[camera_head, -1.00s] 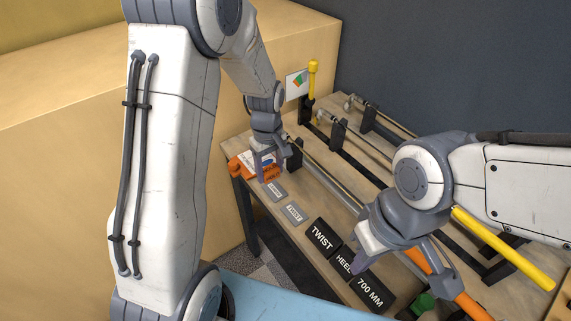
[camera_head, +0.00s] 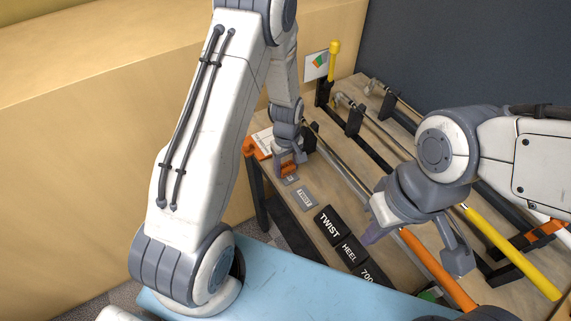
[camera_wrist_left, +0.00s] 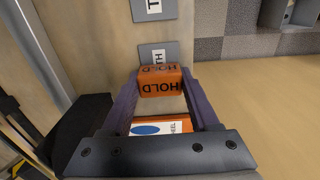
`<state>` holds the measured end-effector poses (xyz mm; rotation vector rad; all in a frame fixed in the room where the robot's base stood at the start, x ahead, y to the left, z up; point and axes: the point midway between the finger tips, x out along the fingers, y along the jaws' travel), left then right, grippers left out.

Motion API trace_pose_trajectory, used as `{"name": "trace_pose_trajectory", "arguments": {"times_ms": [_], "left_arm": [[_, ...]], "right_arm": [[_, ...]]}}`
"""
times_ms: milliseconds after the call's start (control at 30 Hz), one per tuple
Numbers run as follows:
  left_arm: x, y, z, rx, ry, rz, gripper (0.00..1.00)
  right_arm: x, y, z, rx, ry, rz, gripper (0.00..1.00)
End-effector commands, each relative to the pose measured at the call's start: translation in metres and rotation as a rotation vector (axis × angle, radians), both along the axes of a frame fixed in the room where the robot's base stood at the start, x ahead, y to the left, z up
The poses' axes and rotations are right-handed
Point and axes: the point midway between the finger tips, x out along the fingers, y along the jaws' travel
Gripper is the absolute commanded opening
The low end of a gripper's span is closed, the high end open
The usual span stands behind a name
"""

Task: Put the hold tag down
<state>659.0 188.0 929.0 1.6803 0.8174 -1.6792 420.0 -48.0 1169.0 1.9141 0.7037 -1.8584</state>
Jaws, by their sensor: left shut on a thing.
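The hold tag (camera_wrist_left: 160,82) is an orange block with HOLD in dark letters. My left gripper (camera_head: 289,166) is shut on it, with a purple finger at each side in the left wrist view. In the head view the tag (camera_head: 289,170) is at the fingertips, beside a small grey plate (camera_head: 292,180). In the wrist view it partly covers this plate (camera_wrist_left: 151,52), whose lettering is partly hidden. I cannot tell whether the tag touches the plate or bench. My right gripper (camera_head: 418,245) is open, its fingers spread near an orange club grip (camera_head: 437,270).
An orange-and-white card (camera_wrist_left: 163,127) lies behind the tag, under the gripper. A second grey plate (camera_head: 306,198) and black blocks marked TWIST (camera_head: 328,222) and HEEL (camera_head: 348,252) line the bench's front edge. Clubs on black stands (camera_head: 354,121) fill the back.

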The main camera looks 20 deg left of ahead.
Motion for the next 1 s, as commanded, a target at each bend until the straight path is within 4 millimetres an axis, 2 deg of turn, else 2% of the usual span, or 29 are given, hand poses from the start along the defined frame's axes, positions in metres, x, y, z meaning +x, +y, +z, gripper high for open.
{"name": "trace_pose_trajectory", "arguments": {"times_ms": [300, 333, 367, 400, 800, 867, 1000], "left_arm": [[0.000, 0.001, -0.005, 0.000, 0.000, 0.002, 0.09], [0.000, 0.001, -0.003, 0.000, 0.000, 0.002, 0.72], [0.000, 0.002, -0.003, 0.000, 0.000, 0.003, 0.84], [0.000, 0.002, -0.003, 0.000, 0.000, 0.003, 0.91], [0.000, 0.002, 0.004, 0.000, -0.002, 0.003, 0.91], [0.001, 0.002, 0.009, 0.000, -0.003, 0.003, 0.91], [0.001, 0.002, 0.034, 0.000, -0.006, 0.003, 0.91]], "right_arm": [[0.000, 0.000, -0.004, 0.000, 0.000, 0.000, 0.00], [0.000, 0.000, -0.003, 0.000, 0.000, 0.000, 0.00], [0.000, 0.000, -0.003, 0.000, 0.000, 0.000, 0.00], [0.000, 0.000, -0.003, 0.000, 0.000, 0.000, 0.00], [0.000, 0.000, -0.001, 0.000, 0.000, 0.000, 0.00], [0.000, 0.000, -0.004, 0.000, 0.000, 0.000, 0.00], [0.000, 0.000, -0.011, 0.000, 0.000, 0.000, 0.00]]}}
